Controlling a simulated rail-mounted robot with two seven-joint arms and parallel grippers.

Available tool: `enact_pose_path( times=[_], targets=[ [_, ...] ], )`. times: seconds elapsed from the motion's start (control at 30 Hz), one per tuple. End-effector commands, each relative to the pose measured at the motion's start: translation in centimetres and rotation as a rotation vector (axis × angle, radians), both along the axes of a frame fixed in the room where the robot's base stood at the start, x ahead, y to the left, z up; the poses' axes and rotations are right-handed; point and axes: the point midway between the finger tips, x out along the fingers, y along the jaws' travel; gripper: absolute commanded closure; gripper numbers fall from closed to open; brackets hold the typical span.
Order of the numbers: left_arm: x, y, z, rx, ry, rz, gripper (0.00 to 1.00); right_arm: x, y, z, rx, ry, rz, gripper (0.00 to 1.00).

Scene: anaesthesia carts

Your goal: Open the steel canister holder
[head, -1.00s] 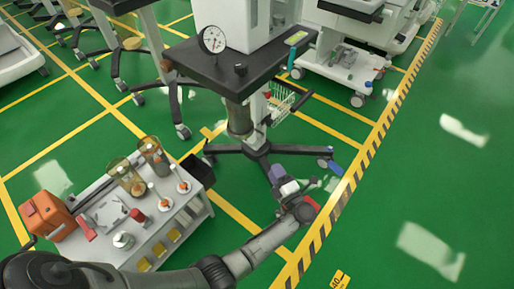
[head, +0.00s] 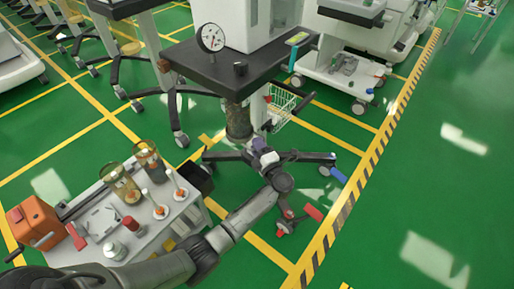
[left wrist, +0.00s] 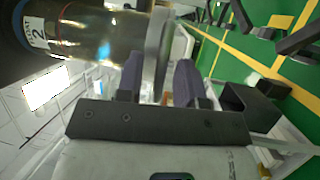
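The steel canister holder (head: 238,120) appears as a dark metallic cylinder under the black-topped cart in the head view. My left gripper (head: 261,150) is just below and right of the cylinder. Its two purple fingers, seen in the left wrist view (left wrist: 157,82), are apart. I cannot tell whether they touch the grey edge. My right gripper is not in view.
The cart's black top (head: 235,75) overhangs the cylinder, and a wire basket (head: 282,105) hangs to its right. A low white bench (head: 150,240) with jars and an orange box (head: 38,222) stands at lower left. The green floor at right is clear.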

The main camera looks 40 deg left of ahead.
Motion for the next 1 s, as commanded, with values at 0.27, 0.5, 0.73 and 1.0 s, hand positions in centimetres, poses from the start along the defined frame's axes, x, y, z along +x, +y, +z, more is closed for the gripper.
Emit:
enact_pose_path(
  times=[0.27,0.5,0.73,1.0],
  targets=[
    [0.11,0.25,0.1,0.001,0.0,0.0,0.66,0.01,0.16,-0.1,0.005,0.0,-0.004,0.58],
    [0.11,0.24,0.1,0.001,-0.001,0.0,0.8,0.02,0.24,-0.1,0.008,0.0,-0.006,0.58],
    [0.11,0.24,0.09,0.001,-0.001,0.0,1.0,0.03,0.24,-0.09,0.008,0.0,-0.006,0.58],
    [0.1,0.22,0.09,0.001,0.0,0.0,1.0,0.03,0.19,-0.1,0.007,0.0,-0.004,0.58]
  ],
)
